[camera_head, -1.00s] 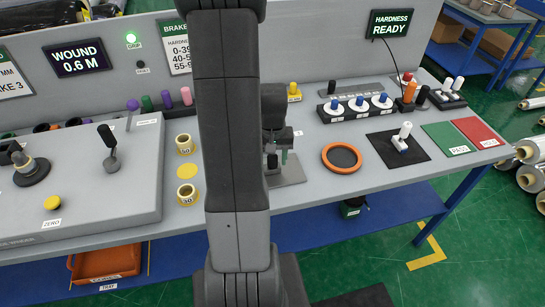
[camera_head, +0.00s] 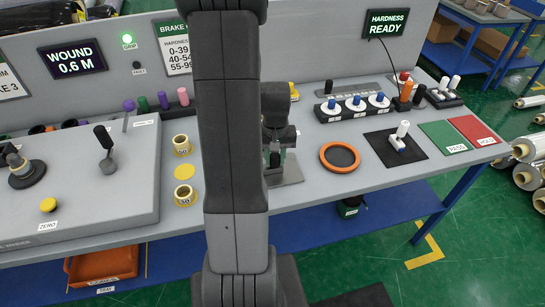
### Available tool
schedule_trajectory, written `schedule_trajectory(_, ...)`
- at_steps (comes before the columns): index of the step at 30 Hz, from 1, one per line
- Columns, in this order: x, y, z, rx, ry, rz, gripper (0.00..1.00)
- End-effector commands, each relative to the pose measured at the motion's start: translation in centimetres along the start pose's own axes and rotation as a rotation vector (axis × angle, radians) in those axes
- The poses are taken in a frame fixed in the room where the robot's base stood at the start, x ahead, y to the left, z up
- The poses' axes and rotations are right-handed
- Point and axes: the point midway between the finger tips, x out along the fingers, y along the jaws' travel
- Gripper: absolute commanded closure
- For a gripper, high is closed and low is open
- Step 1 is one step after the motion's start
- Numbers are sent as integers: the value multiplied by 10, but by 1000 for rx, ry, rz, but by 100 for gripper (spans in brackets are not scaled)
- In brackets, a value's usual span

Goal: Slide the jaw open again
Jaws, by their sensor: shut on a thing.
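My gripper (camera_head: 276,148) points down at a small fixture near the middle of the bench, just right of my upright arm link. It is shut on a part of the fixture, which seems to be the jaw; the contact is mostly hidden by the gripper and arm. The fixture's grey base plate (camera_head: 291,173) shows to the right of and below the gripper. Some green shows beside the fingers. How far the jaw stands open cannot be made out.
An orange ring tray (camera_head: 325,160) lies to the right. A green GRIP lamp (camera_head: 127,39) is lit.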

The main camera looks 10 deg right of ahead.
Motion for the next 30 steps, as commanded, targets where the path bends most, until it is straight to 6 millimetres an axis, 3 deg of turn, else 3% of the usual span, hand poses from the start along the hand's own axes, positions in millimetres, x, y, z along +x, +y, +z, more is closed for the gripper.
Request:
schedule_trajectory(1, -1, 2, -2, -2, 4, 4, 70)
schedule_trajectory(4, -1, 2, -1, -2, 4, 3, 50)
schedule_trajectory(17, -9, 1, -1, -1, 5, 2, 50)
schedule_trajectory(23, -42, 1, -2, -1, 9, 3, 50)
schedule_trajectory(30, -95, 1, -2, 0, 9, 3, 50)
